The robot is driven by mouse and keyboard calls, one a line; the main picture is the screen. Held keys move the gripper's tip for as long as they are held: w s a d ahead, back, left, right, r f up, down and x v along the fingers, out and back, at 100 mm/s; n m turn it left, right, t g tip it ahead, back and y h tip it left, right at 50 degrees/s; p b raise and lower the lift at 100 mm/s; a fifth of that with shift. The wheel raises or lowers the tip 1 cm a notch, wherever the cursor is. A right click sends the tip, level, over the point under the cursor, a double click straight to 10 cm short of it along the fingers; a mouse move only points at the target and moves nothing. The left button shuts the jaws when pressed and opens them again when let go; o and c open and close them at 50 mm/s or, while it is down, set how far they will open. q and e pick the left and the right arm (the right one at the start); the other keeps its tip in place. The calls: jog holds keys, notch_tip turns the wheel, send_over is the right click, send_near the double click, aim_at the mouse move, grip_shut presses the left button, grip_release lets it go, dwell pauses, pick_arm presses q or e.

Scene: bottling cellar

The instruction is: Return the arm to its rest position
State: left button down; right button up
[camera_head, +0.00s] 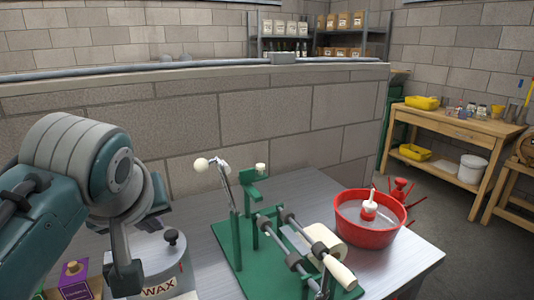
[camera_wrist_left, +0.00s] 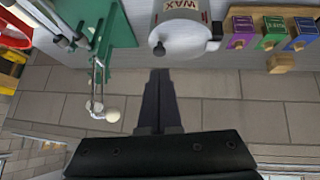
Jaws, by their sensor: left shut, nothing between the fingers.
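My left arm (camera_head: 75,165) comes in from the left of the head view, bent over the bench, with its gripper (camera_head: 125,278) pointing down. The gripper overlaps the left side of the wax pot in the picture; I cannot tell the gap between them. In the left wrist view my gripper (camera_wrist_left: 160,75) is shut, with its dark fingers together and nothing between them. My right gripper is in neither view.
The metal bench (camera_head: 210,268) holds a grey wax pot (camera_head: 175,262), a green lever device (camera_head: 235,252) and a red bowl (camera_head: 352,236). Small coloured boxes (camera_wrist_left: 272,38) stand beside the pot. A block wall (camera_head: 260,125) rises behind. A wooden table (camera_head: 460,126) stands far right.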

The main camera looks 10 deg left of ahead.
pick_arm(q)
jog(key=s+d+f+m+g+h, duration=0.15)
jog(key=s+m, duration=0.25)
jog(key=s, duration=0.9)
jog(key=s+d+f+m+g+h, duration=0.15)
jog(key=s+m, duration=0.25)
jog(key=s, duration=0.9)
notch_tip(320, 180, up, 32)
jog(key=p, duration=3.2)
jog(key=shift+s+a+f+m+g, duration=0.2)
jog(key=shift+s+m+g, duration=0.1)
jog(key=shift+s+g, duration=0.1)
